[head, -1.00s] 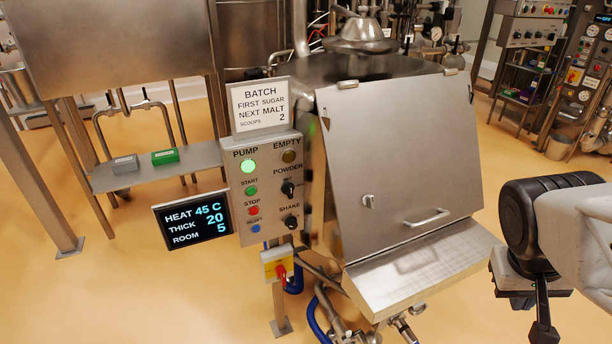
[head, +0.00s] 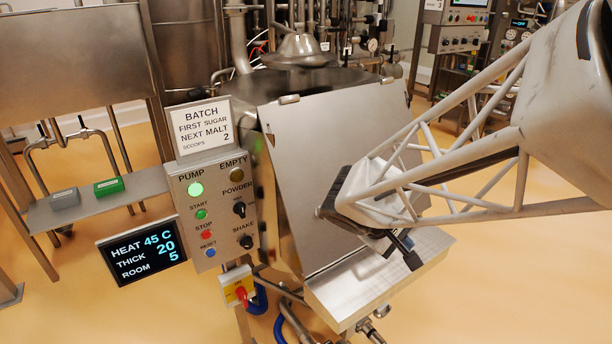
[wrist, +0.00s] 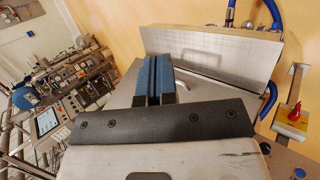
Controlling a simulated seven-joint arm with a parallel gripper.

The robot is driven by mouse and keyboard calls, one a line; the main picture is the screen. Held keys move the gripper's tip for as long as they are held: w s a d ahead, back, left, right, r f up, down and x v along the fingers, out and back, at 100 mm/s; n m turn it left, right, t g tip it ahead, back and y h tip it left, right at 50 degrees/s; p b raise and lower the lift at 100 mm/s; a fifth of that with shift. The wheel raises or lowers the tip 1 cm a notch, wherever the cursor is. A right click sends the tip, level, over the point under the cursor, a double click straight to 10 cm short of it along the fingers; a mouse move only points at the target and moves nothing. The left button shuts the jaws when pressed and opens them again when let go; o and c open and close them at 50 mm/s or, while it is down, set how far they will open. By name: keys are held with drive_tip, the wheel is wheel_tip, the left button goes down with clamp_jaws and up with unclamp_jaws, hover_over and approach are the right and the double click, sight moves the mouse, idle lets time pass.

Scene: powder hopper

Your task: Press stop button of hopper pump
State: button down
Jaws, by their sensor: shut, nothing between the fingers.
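The red stop button (head: 206,235) is on the grey control panel (head: 222,257), under the small green start button (head: 201,214). The pump lamp (head: 195,190) glows green above them. A blue reset button (head: 210,253) sits below the stop button. My gripper (head: 412,262) is to the right of the panel, in front of the hopper's lower front, well apart from the buttons. In the wrist view its blue fingers (wrist: 153,76) are shut together with nothing between them. The stop button does not show in the wrist view; a panel corner shows at its lower right edge.
The steel hopper (head: 330,150) stands right of the panel, its tray (head: 375,285) jutting forward. A yellow-and-red switch (head: 238,288) hangs under the panel and shows in the wrist view (wrist: 292,117). A display (head: 143,252) juts left. Open space lies before the panel.

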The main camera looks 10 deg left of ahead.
sight(206, 235)
drive_tip(key=w+a+f+n+t, duration=0.2)
drive_tip(key=w+a+f+n, duration=0.1)
drive_tip(key=a, duration=0.5)
drive_tip(key=w+a+f+n+t, duration=0.3)
drive_tip(key=a, duration=0.4)
drive_tip(key=w+a+f+n+t, duration=0.2)
drive_tip(key=w+a+f+n, duration=0.1)
drive_tip(key=a, duration=0.5)
drive_tip(key=s+a+f+n+t+y, duration=0.2)
drive_tip(key=a+f+n+y, duration=0.1)
drive_tip(key=a, duration=0.8)
drive_tip(key=s+a+f+n+t+y, duration=0.2)
drive_tip(key=a+f+n+y, duration=0.2)
drive_tip(key=a+f, duration=0.4)
drive_tip(key=a, duration=0.3)
drive_tip(key=shift+s+f+n+y, duration=0.2)
drive_tip(key=shift+f+n+y, duration=0.1)
drive_tip(key=shift+y, duration=0.1)
drive_tip(key=shift+w+a, duration=0.1)
drive_tip(key=shift+a, duration=0.05)
drive_tip(key=shift+w+a, duration=2.95)
drive_tip(key=shift+w, duration=0.05)
drive_tip(key=shift+w+a, duration=0.15)
drive_tip(key=shift+w+a, duration=0.15)
